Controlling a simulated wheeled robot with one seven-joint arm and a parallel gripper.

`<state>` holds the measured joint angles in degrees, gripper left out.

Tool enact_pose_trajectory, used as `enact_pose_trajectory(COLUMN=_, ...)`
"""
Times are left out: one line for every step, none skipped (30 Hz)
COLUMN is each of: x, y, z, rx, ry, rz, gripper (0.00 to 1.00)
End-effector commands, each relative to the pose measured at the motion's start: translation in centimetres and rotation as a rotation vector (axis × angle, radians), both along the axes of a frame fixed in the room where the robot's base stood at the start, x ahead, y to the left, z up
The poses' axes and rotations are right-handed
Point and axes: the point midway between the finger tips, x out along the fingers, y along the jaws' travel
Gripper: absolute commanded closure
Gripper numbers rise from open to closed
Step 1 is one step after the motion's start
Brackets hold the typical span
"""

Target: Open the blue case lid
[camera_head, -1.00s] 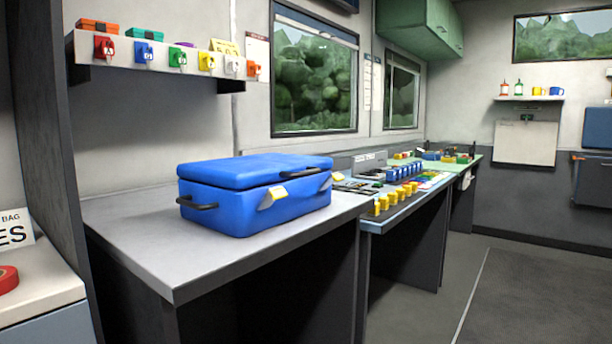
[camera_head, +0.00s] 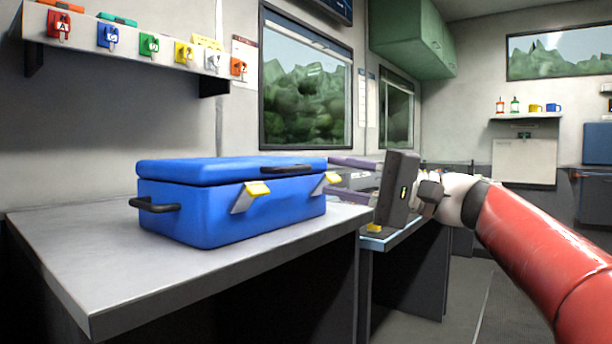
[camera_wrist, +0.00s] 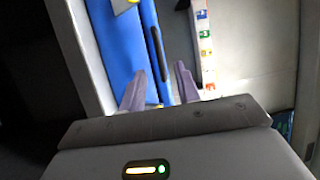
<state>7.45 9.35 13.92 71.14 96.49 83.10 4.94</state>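The blue case (camera_head: 205,212) sits on the grey counter with its lid (camera_head: 200,170) down. Two latches with yellow tips, one left (camera_head: 250,195) and one right (camera_head: 325,182), stick out at a slant from its front. A black handle (camera_head: 287,170) runs along the lid's front edge. My gripper (camera_head: 335,178) is open and empty at the case's right end, with its fingers pointing at the case. In the wrist view the blue case (camera_wrist: 117,45) lies ahead and left of my open fingers (camera_wrist: 159,75). I cannot tell whether a finger touches it.
The grey counter (camera_head: 70,262) has bare room left of and in front of the case. A wall shelf (camera_head: 130,55) with coloured tags hangs above left. A lower workbench stands behind my gripper at the right, partly hidden. A window (camera_head: 305,85) is behind the case.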

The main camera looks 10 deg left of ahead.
Motion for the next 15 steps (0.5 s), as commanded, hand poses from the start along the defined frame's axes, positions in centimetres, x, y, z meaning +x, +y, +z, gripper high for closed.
enact_pose_trajectory(x=-0.1, y=1.0, z=0.2, rx=0.000, ry=-0.001, rz=0.003, gripper=0.67)
enact_pose_trajectory(x=-0.1, y=1.5, z=0.3, rx=0.000, ry=-0.001, rz=0.004, gripper=0.67)
enact_pose_trajectory(x=-0.1, y=2.1, z=0.4, rx=-0.001, ry=0.000, rz=0.002, gripper=0.67)
enact_pose_trajectory(x=-0.1, y=2.6, z=0.5, rx=-0.002, ry=-0.001, rz=0.003, gripper=0.67)
enact_pose_trajectory(x=-0.1, y=3.1, z=0.6, rx=-0.002, ry=0.000, rz=0.002, gripper=0.67)
enact_pose_trajectory(x=-0.1, y=3.7, z=0.6, rx=-0.002, ry=0.001, rz=0.002, gripper=0.67)
enact_pose_trajectory(x=-0.1, y=4.1, z=0.7, rx=-0.002, ry=0.001, rz=0.002, gripper=0.67)
enact_pose_trajectory(x=-0.1, y=4.5, z=0.8, rx=-0.001, ry=0.001, rz=0.001, gripper=0.67)
enact_pose_trajectory(x=-0.1, y=4.9, z=0.8, rx=-0.002, ry=0.001, rz=0.001, gripper=0.67)
enact_pose_trajectory(x=-0.1, y=5.2, z=0.9, rx=-0.002, ry=0.001, rz=0.001, gripper=0.67)
enact_pose_trajectory(x=0.0, y=5.4, z=0.9, rx=-0.002, ry=0.001, rz=0.000, gripper=0.67)
enact_pose_trajectory(x=0.0, y=5.7, z=0.9, rx=-0.002, ry=0.001, rz=-0.001, gripper=0.67)
enact_pose_trajectory(x=0.0, y=5.8, z=0.9, rx=-0.003, ry=0.001, rz=-0.001, gripper=0.67)
enact_pose_trajectory(x=-0.1, y=5.9, z=1.0, rx=-0.003, ry=0.001, rz=-0.001, gripper=0.67)
enact_pose_trajectory(x=0.0, y=6.0, z=1.0, rx=-0.003, ry=0.001, rz=-0.002, gripper=0.67)
